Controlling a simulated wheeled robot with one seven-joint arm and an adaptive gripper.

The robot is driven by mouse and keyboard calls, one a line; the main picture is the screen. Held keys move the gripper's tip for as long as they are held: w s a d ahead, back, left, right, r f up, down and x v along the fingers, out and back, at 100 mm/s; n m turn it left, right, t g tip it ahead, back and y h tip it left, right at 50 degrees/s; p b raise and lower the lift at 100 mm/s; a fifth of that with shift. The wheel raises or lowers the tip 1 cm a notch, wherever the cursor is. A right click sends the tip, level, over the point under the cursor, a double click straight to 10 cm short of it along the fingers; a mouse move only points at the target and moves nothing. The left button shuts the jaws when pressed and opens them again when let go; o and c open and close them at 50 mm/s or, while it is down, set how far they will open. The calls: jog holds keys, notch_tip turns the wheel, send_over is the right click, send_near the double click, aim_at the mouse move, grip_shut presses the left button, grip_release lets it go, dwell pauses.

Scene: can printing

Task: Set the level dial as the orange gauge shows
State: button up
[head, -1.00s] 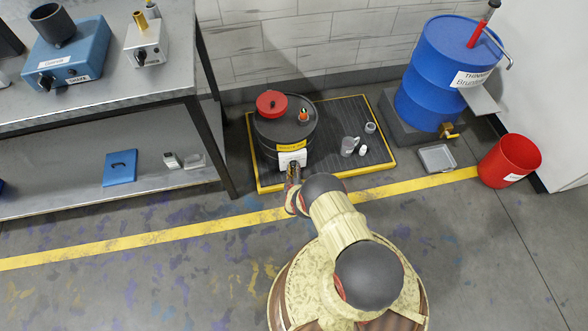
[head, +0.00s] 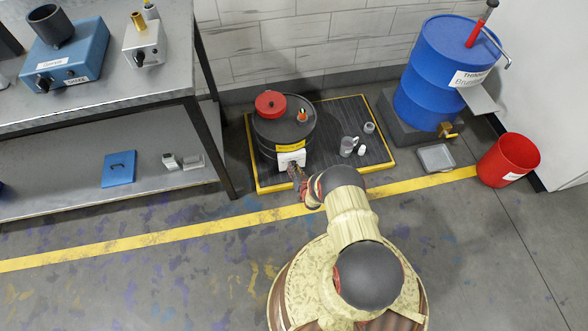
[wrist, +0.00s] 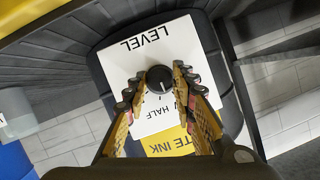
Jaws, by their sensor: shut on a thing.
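The level dial (wrist: 159,76) is a black round knob on a white plate (wrist: 120,60) marked LEVEL, with HALF partly readable below it. The plate also shows on the front of the dark drum (head: 268,140) in the head view. My gripper (wrist: 160,85) is shut on the dial, one finger on each side. The fingers hide other marks on the plate. A pale pointer line shows on the knob, but its exact setting is hard to read. The small orange gauge (head: 302,116) stands on the drum's lid; its reading is too small to tell.
The drum stands on a black yellow-edged pallet (head: 378,140) with small cups (head: 347,147) to its right. A blue drum (head: 430,90) and red bucket (head: 508,160) stand at right, a metal bench (head: 150,95) at left.

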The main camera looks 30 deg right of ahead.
jog(key=shift+d+f+m+t+y, duration=0.1)
jog(key=shift+m+t+y, duration=0.35)
jog(key=shift+m, duration=0.6)
jog(key=shift+d+m+t+y, duration=0.1)
jog(key=shift+m+t+y, duration=0.15)
jog(key=shift+m+y, duration=0.6)
jog(key=shift+m, duration=0.3)
jog(key=o, duration=1.1)
jog(key=shift+o, duration=0.3)
jog(key=shift+s, duration=0.1)
jog(key=v, duration=1.2)
jog(key=shift+a, duration=0.1)
